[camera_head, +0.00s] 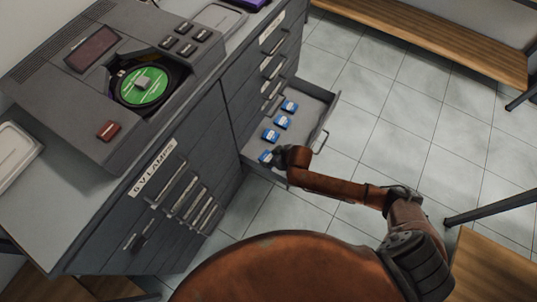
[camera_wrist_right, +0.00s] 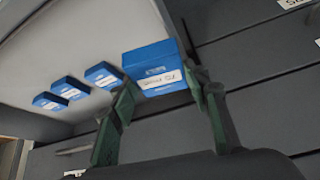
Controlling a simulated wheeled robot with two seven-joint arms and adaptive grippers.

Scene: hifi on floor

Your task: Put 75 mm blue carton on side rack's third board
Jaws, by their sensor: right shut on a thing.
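Several small blue cartons with white labels lie in a row in an open drawer (camera_head: 314,106) of the grey cabinet. The nearest blue carton (camera_head: 266,157) is at the drawer's near end, and my right gripper (camera_head: 279,156) is on it. In the right wrist view, this carton (camera_wrist_right: 154,68) sits between the two fingers of my right gripper (camera_wrist_right: 157,98), which is shut on it; its label is partly readable. The other blue cartons (camera_wrist_right: 70,87) show to its left, apart from it. My left gripper is not in view. I cannot tell which rack board is the third.
A grey device with a green disc (camera_head: 143,86) stands on the cabinet top. A wooden bench-like board (camera_head: 430,42) is at the back right, and another wooden board (camera_head: 490,262) is at the lower right. Tiled floor (camera_head: 390,110) lies clear between them. Other drawers are shut.

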